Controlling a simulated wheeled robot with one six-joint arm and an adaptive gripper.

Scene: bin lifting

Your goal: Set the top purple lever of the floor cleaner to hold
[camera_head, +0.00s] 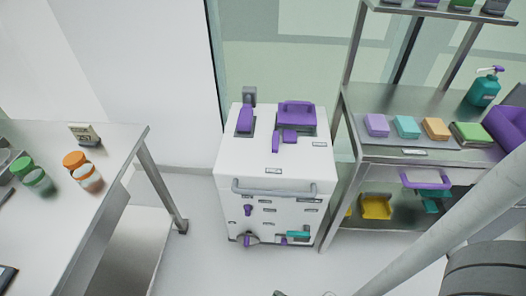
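The floor cleaner (262,170) is a white boxy machine with a grey front bar, standing on the floor at the centre. On its top, a purple lever (244,121) sits in a dark slot at the left. A purple handle-like part (297,112) lies in a recess at the back right, with two small purple pieces (283,140) in front of it. Small labels on the top are too small to read. Small grey parts, perhaps the tips of my gripper (304,294), show at the bottom edge, apart from the cleaner. The rest of it is cut off.
The cleaner's front has purple knobs (248,210) and a teal part (298,234). A white table (75,220) with jars stands at left. A metal shelf (375,148) with coloured blocks stands close at right. My grey arm crosses the lower right. Floor is clear before the cleaner.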

